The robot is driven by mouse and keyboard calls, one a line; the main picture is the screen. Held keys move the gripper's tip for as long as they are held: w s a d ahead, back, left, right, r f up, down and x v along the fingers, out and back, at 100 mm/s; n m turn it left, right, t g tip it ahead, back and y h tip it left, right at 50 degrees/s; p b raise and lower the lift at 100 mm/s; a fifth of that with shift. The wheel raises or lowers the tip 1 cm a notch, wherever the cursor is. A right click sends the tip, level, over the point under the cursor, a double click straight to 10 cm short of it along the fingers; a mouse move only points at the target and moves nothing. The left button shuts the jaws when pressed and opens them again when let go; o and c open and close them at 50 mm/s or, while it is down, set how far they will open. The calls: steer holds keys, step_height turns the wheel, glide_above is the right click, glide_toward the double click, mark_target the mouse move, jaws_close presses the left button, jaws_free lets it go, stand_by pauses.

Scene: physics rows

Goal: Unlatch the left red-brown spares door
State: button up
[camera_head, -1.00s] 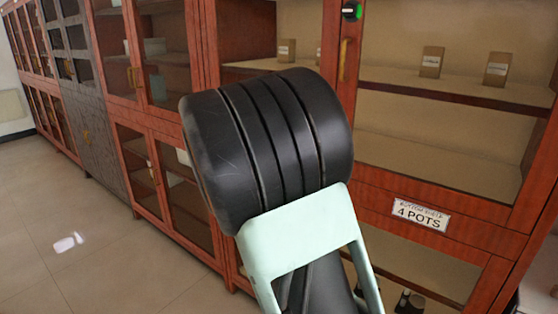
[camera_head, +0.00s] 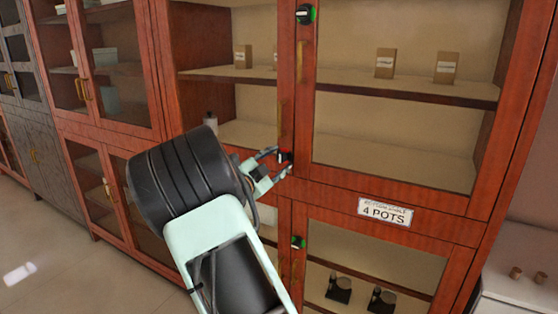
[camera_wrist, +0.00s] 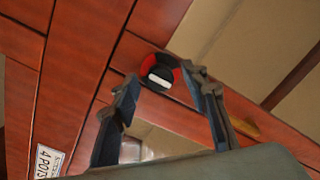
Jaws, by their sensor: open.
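The left red-brown spares door (camera_head: 285,60) is a glazed upper door in the cabinet and looks shut. A dark round latch knob with a red ring (camera_head: 284,156) sits low on its right stile, below a brass handle (camera_head: 283,118). My gripper (camera_head: 279,163) is open at the knob. In the wrist view its fingertips (camera_wrist: 163,83) stand on either side of the knob; I cannot tell whether they touch it.
Green-marked knobs sit above (camera_head: 305,14) and below (camera_head: 298,242) on the cabinet. A "4 POTS" label (camera_head: 385,212) is on the rail at right. Small boxes (camera_head: 386,63) stand on the shelf inside. Another glazed cabinet (camera_head: 147,80) adjoins at left. Open floor (camera_head: 40,245) lies at lower left.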

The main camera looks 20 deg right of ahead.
steer(key=shift+w+d, duration=0.25)
steer(key=shift+d, duration=0.05)
steer(key=shift+c, duration=0.6)
jaws_close()
